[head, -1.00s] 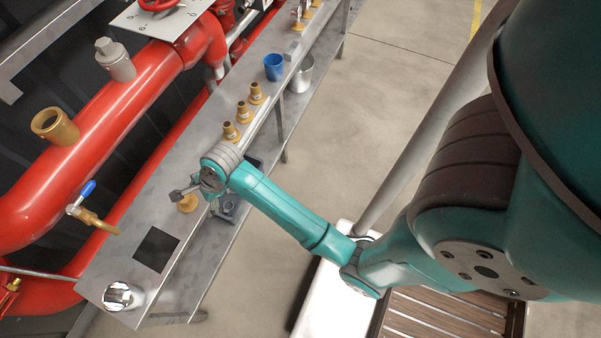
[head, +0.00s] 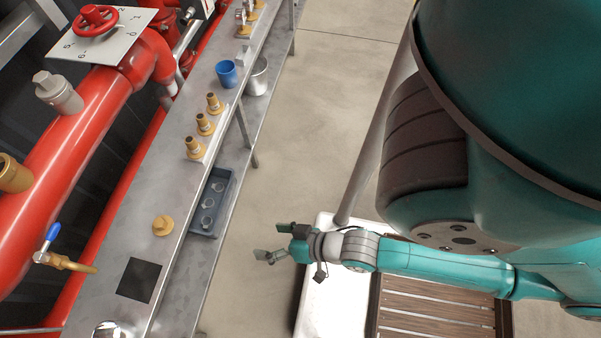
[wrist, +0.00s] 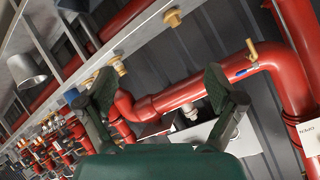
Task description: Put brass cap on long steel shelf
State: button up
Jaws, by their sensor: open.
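The brass cap (head: 162,225) sits on the long steel shelf (head: 165,188), behind a dark square patch and apart from the brass fittings. My gripper (head: 268,248) is open and empty, off to the right of the shelf and clear of the cap. In the wrist view my gripper's two fingers (wrist: 160,88) are spread with nothing between them. A brass piece (wrist: 172,18) shows on the shelf there, and I cannot tell surely that it is the cap.
Several brass fittings (head: 205,124) and a blue cup (head: 226,73) stand farther along the shelf. A metal bucket (head: 257,77) and a grey-blue tray (head: 211,205) are on the lower level. Red pipes (head: 70,150) run behind. Floor is open right of the shelf.

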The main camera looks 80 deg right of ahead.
jog(key=s+r+n+t, duration=0.2)
jog(key=s+r+n, duration=0.4)
jog(key=r, duration=0.5)
jog(key=shift+s+a+n+t, duration=0.2)
jog(key=shift+s+n+t, duration=0.2)
jog(key=shift+s, duration=0.45)
